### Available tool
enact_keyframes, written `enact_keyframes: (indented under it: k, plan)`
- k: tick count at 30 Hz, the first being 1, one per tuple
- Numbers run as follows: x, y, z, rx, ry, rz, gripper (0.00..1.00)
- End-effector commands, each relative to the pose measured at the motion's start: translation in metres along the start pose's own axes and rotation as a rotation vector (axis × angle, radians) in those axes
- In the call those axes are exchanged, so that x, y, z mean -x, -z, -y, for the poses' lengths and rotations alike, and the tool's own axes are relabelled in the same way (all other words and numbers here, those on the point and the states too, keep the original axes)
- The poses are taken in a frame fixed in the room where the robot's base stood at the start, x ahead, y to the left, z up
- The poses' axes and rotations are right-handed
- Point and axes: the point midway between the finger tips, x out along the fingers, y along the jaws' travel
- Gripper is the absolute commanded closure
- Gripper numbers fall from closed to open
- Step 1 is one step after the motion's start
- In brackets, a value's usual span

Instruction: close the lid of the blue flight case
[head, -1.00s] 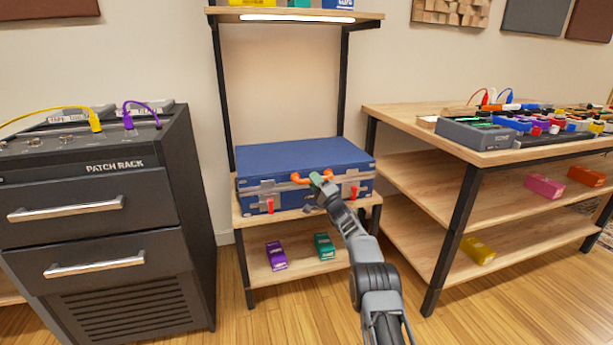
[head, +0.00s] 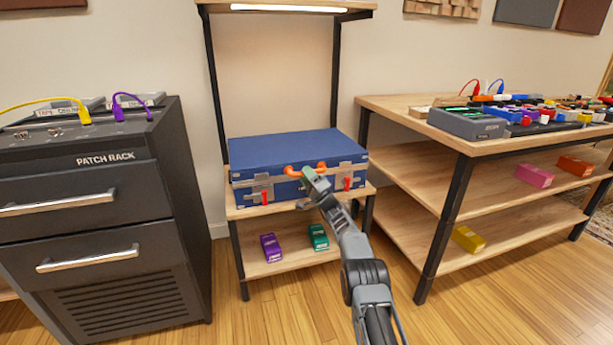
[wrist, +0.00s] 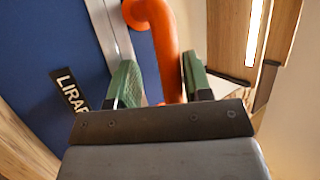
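The blue flight case (head: 280,152) sits on the middle shelf of the rack in the head view. Its lid looks down on the body; I cannot tell if a thin gap is left. An orange handle (head: 292,171) is on its front, between two latches with red tabs (head: 265,197). My gripper (head: 312,173) is at the handle. In the wrist view the orange handle (wrist: 167,50) stands between the green fingertips of my gripper (wrist: 160,80), with visible space beside it, so the fingers look open around it. A blue case panel (wrist: 50,40) with a metal edge fills the left.
The patch rack (head: 100,200) with cables stands at the left. A wooden bench (head: 400,105) with pedals stands at the right. An upper shelf (head: 285,15) hangs above the case. Purple (head: 271,248) and green (head: 318,238) pedals lie on the shelf below. The floor in front is clear.

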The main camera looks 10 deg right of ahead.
Motion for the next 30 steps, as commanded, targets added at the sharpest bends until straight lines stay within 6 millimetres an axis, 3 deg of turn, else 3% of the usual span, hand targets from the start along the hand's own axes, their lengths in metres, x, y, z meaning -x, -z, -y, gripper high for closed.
enact_keyframes:
  k: [10,17,30]
  plan:
    - [0.003,0.003,0.004,0.002,0.003,-0.003,0.54]
    - [0.022,0.003,0.006,0.0,0.002,-0.002,0.54]
    - [0.105,0.001,0.004,-0.001,0.001,-0.003,0.54]
